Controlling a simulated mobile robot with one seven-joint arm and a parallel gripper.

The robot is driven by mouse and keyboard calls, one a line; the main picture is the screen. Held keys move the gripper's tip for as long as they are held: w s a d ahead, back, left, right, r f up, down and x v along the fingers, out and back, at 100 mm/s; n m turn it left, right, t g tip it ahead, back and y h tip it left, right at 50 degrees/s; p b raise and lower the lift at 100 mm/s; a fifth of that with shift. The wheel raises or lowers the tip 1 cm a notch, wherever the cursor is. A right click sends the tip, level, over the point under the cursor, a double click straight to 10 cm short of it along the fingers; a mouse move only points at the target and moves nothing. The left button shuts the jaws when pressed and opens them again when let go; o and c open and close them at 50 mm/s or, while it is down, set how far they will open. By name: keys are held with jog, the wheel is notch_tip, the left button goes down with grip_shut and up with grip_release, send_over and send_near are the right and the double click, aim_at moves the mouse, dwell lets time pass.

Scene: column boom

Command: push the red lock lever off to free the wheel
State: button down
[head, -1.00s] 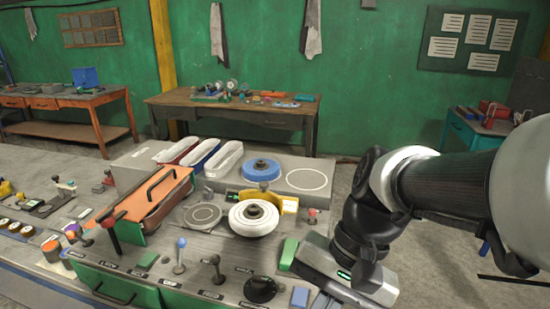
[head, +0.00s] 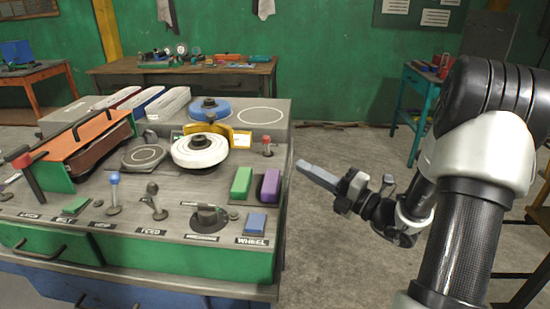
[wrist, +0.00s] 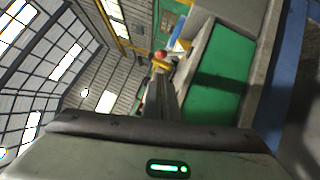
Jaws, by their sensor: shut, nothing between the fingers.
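A small red-topped lever (head: 267,144) stands upright on the right edge of the console top, right of the white wheel (head: 200,151). The wheel is round with a dark hub, and a yellow bracket (head: 232,135) is behind it. My gripper (head: 309,171) is off the console's right side, fingers together and pointing left toward the console. It is empty and apart from the lever in the head view. In the wrist view, a red knob (wrist: 160,54) shows just beyond the shut fingers (wrist: 162,75); contact cannot be told there.
Green (head: 242,182) and purple (head: 270,187) blocks stand at the console's right edge, near a blue block (head: 255,223). A black knob (head: 209,218) and several levers stand along the front. A blue disc (head: 209,108) is behind the wheel. The floor right of the console is clear.

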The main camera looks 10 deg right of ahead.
aim_at(267, 146)
jog(key=shift+w+a, duration=0.1)
jog(key=b+x, duration=0.1)
jog(key=x, duration=0.9)
jog(key=shift+r+b, duration=0.1)
jog(key=shift+b, duration=0.2)
jog(key=shift+r, duration=0.1)
